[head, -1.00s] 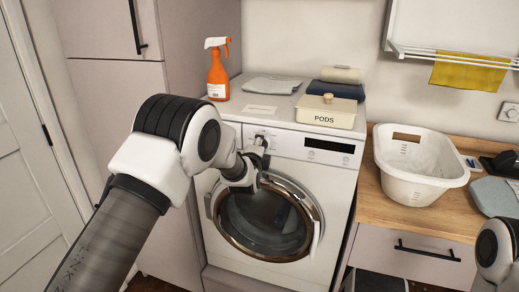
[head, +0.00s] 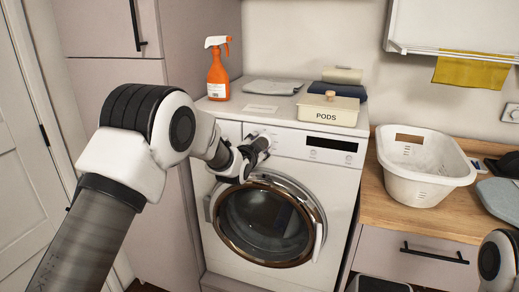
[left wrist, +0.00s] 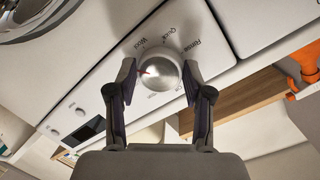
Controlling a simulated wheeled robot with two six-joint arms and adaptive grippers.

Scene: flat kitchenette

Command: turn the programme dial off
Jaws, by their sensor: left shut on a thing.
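The programme dial (left wrist: 158,72) is a round silver knob on the white washing machine's front panel. In the left wrist view, its red mark points to the picture's left. Small printed labels, among them "Quick" and "Rinse", stand around its upper side. My left gripper (left wrist: 158,75) has one finger on each side of the dial and is shut on it. In the head view, my left gripper (head: 262,143) is at the left part of the washing machine (head: 335,180) panel, above the round door, and hides the dial. My right gripper is outside the picture.
The round door (head: 265,225) is below the panel. A white basket (head: 425,170) stands on the wooden counter (head: 385,210) at right.

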